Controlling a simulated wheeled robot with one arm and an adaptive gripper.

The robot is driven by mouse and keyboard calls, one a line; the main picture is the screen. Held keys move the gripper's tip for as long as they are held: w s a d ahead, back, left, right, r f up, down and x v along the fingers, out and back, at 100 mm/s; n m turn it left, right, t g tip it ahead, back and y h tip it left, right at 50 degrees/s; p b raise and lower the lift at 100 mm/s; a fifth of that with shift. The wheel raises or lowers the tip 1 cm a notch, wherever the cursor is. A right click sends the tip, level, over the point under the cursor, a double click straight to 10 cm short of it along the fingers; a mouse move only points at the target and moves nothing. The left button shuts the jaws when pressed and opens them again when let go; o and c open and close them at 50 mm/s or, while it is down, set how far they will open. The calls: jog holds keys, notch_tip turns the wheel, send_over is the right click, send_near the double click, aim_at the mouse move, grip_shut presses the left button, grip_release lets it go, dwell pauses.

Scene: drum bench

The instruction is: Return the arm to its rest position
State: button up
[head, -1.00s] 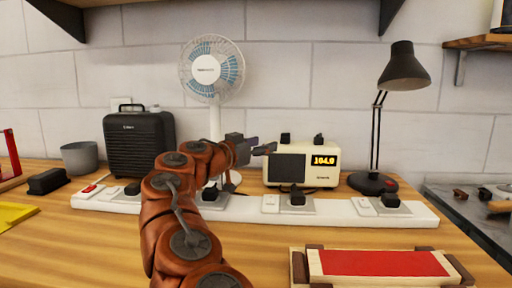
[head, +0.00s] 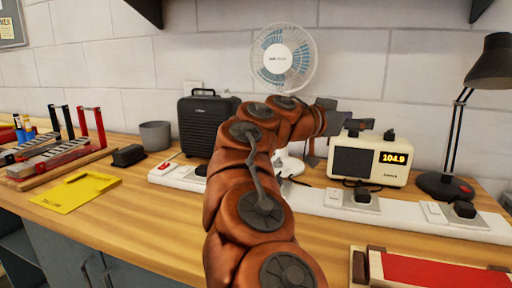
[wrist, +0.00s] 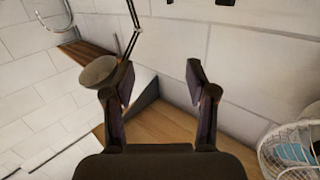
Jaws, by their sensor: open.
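My arm reaches forward over the bench in the head view, with my gripper (head: 362,123) pointing right in front of the upper left part of the cream radio (head: 368,158). In the wrist view my gripper (wrist: 161,84) has its two dark fingers spread apart, with nothing between them. Wall and some wooden bench surface show beyond the fingers. I cannot tell from the head view how far the fingers are from the radio.
The white fan (head: 283,59) and black heater (head: 204,122) stand behind my arm. A black lamp (head: 494,65) stands right. The white power strip (head: 327,203) crosses the bench. A yellow sheet (head: 75,190) and a grey pot (head: 155,135) are left. A red-topped block (head: 440,272) lies front right.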

jog(key=s+d+r+n+g+y+p, duration=0.1)
jog(key=s+d+y+p, duration=0.15)
jog(key=s, duration=0.35)
jog(key=s+d+g+y+p, duration=0.1)
jog(key=s+d+g+p, duration=0.1)
jog(key=s+d+p, duration=0.3)
jog(key=s+d+r+n+g+y+p, duration=0.1)
jog(key=s+y+p, duration=0.1)
jog(key=s, duration=0.5)
jog(key=s+a+f+n+g+y+p, duration=0.2)
jog(key=s+a+f+n+y+p, duration=0.3)
jog(key=s, duration=0.6)
jog(key=s+a+f+n+g+y+p, duration=0.2)
jog(key=s+a+f+n+y+p, duration=0.3)
jog(key=s+a+f+p, duration=0.3)
jog(key=s+a+f+n, duration=0.1)
jog(key=s+a, duration=0.1)
jog(key=a, duration=0.1)
jog(key=shift+s+a+f+g, duration=0.15)
jog(key=shift+s+a+g, duration=0.2)
jog(key=shift+g, duration=0.05)
